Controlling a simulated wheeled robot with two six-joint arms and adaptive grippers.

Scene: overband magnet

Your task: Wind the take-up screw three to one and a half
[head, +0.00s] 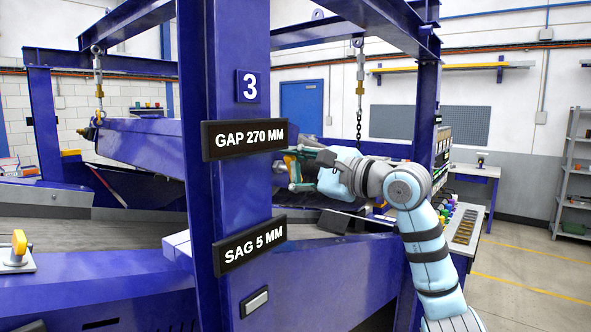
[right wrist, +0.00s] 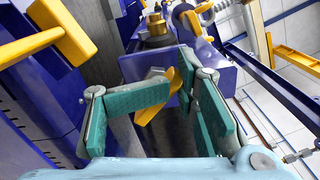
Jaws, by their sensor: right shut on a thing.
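My right gripper (head: 294,170) reaches in from the right, just behind the blue post (head: 235,95) with the plate marked 3 (head: 250,86). In the right wrist view its teal fingers (right wrist: 185,98) are shut on a yellow handle (right wrist: 160,96), which shows tilted between them. A sliver of the yellow handle (head: 290,162) also shows in the head view. The post and fingers hide most of it, so I cannot read how far the screw is wound. One sign reads GAP 270 MM (head: 245,139); the lower one reads SAG 5 MM (head: 250,243). My left gripper is out of view.
A blue magnet body (head: 140,140) hangs on chains over a dark belt (head: 80,232). Another yellow handle (head: 18,243) stands at the far left. A control desk (head: 463,225) with coloured buttons is right of my arm. Open floor (head: 530,270) lies at the right.

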